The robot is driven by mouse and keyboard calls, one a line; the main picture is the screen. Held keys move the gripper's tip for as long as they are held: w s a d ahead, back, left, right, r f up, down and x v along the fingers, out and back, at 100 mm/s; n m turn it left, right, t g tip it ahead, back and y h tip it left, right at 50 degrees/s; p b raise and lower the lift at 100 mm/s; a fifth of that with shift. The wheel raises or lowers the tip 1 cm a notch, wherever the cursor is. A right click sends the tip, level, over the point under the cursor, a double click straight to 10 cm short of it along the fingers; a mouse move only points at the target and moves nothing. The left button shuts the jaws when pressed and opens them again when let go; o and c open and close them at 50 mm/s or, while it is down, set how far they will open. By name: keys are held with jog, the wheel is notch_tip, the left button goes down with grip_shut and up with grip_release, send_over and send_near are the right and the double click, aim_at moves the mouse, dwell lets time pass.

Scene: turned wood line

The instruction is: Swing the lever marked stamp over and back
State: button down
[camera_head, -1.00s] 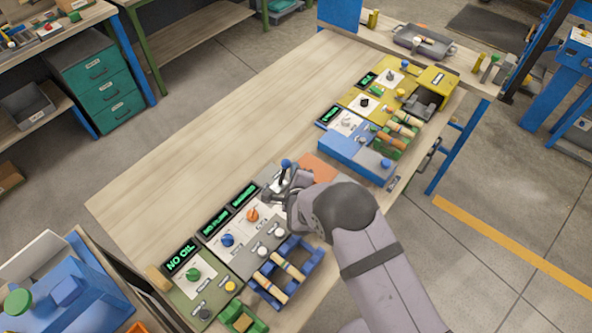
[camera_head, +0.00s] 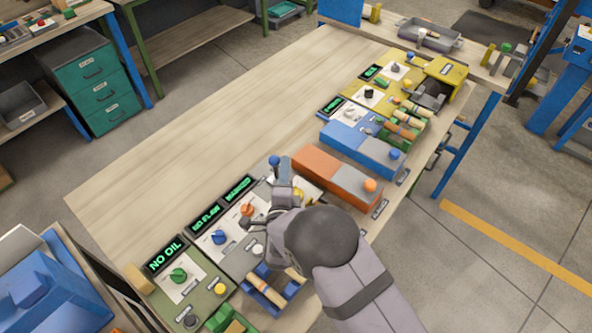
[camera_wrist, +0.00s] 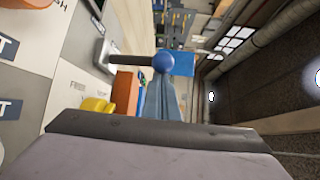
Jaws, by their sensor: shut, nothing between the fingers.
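A lever with a blue ball knob (camera_head: 274,160) stands up from the grey panel on the near half of the bench. In the wrist view its knob (camera_wrist: 163,62) and dark rod (camera_wrist: 130,61) show just beyond my gripper (camera_wrist: 160,128). In the head view my gripper (camera_head: 284,176) is shut and empty, close beside the knob and covering the rod. I cannot tell whether it touches the lever. My wrist and arm hide part of the panel, and I cannot read a stamp label.
An orange block (camera_head: 330,173) lies right of the lever, with blue (camera_head: 350,140) and yellow units beyond. Lit displays (camera_head: 205,219) and panels with coloured knobs sit to the left. A blue rack (camera_head: 262,293) with wooden rods is at the near edge. The bench's left side is clear.

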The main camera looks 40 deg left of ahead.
jog(key=shift+s+f+n+t+y+b, duration=0.35)
jog(key=shift+s+b, duration=0.2)
jog(key=shift+b, duration=0.45)
jog(key=shift+s+a+b, duration=0.1)
jog(key=shift+s+b, duration=0.25)
jog(key=shift+b, duration=0.25)
jog(key=shift+r, duration=0.25)
notch_tip(320, 180, up, 10)
jog(key=b, duration=0.2)
